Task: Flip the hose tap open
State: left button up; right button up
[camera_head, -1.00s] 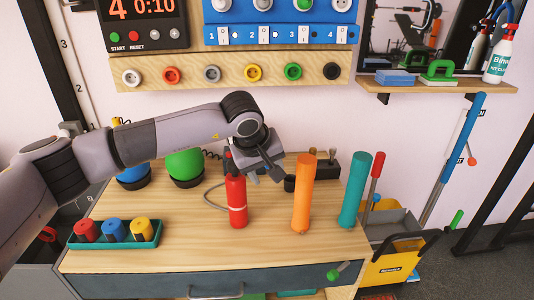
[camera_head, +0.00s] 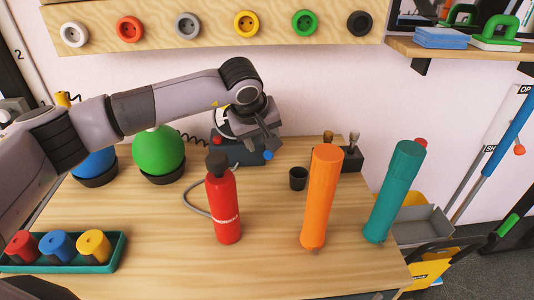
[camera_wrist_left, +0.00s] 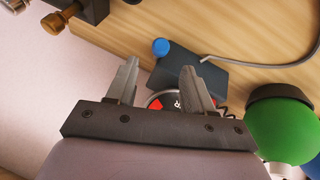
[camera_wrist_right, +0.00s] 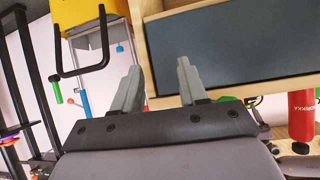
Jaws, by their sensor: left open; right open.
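A dark box (camera_head: 238,152) with a round gauge (camera_wrist_left: 165,99) stands at the back of the wooden workbench (camera_head: 270,245). A grey hose (camera_wrist_left: 270,64) runs from it. A blue ball-shaped knob (camera_head: 268,155) shows beside the box; it looks like the tap's handle, but the tap body is hard to make out. My left gripper (camera_head: 264,138) is open and empty above the box. In the left wrist view the blue knob (camera_wrist_left: 160,47) shows just beyond and between the fingertips (camera_wrist_left: 160,68), apart from them. My right gripper (camera_wrist_right: 158,68) is open and empty before the bench's drawer front (camera_wrist_right: 240,45).
A red bottle (camera_head: 223,205), an orange cylinder (camera_head: 321,197) and a teal cylinder (camera_head: 394,195) stand in front. A green ball (camera_head: 158,152) is left of the box. A small black cup (camera_head: 298,178) and a tool holder (camera_head: 348,158) stand right. A teal tray (camera_head: 75,265) holds coloured cylinders.

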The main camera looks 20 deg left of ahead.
aim_at(267, 151)
pick_arm(q)
jog(key=b+x, duration=0.1)
jog(key=x, duration=0.5)
jog(key=shift+w+d+f, duration=0.1)
jog(key=shift+w+f, duration=0.05)
jog(key=shift+f, duration=0.2)
grip_shut()
